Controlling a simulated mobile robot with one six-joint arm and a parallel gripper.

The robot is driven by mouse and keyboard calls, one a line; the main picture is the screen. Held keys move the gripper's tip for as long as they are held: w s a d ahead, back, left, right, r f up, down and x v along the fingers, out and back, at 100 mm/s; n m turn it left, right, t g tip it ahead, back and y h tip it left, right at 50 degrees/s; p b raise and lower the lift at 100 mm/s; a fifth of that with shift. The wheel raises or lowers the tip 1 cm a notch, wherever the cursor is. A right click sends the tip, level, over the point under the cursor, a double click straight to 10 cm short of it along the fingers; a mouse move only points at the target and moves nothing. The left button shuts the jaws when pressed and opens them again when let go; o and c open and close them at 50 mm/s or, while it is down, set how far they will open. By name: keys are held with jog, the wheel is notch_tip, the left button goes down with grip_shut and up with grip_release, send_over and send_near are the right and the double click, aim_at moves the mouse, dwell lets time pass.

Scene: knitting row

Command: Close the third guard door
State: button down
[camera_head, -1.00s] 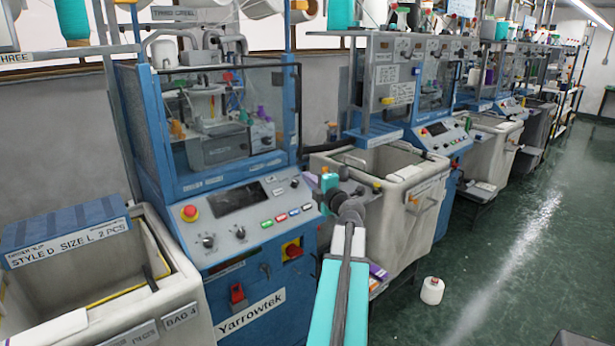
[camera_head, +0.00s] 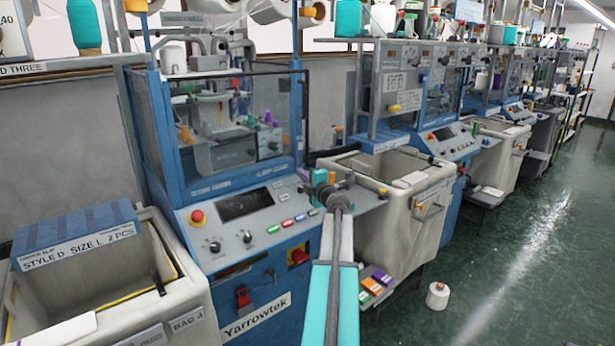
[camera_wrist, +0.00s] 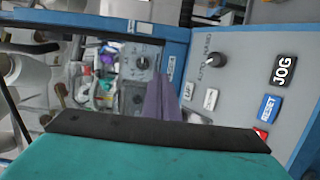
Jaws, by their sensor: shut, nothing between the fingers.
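The nearest knitting machine is blue, with a clear guard door (camera_head: 245,112) in a dark-edged frame above its control panel. The knitting head (camera_head: 222,152) shows through it. I cannot tell how far the door stands from its frame. My gripper (camera_head: 312,182) is small in the head view, at the right end of the control panel, partly hidden by my arm. In the wrist view my gripper (camera_wrist: 163,100) is shut and empty, its purple-grey fingers in front of the blue machine frame (camera_wrist: 172,60). I see no clear contact with the door.
The sloping control panel (camera_head: 245,225) has a red stop button (camera_head: 197,216), knobs and coloured keys. A grey bin (camera_head: 395,215) stands right of it and another bin (camera_head: 185,295) at left. A white cone (camera_head: 437,296) lies on the green floor, which is otherwise open at right.

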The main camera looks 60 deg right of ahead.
jog(key=shift+p+x, duration=0.3)
jog(key=shift+x, duration=1.2)
jog(key=shift+w+d, duration=0.1)
jog(key=p+x, duration=0.1)
jog(key=x, duration=0.3)
jog(key=shift+w+d, duration=0.2)
jog(key=shift+w, duration=0.15)
jog(key=shift+s+a, duration=0.15)
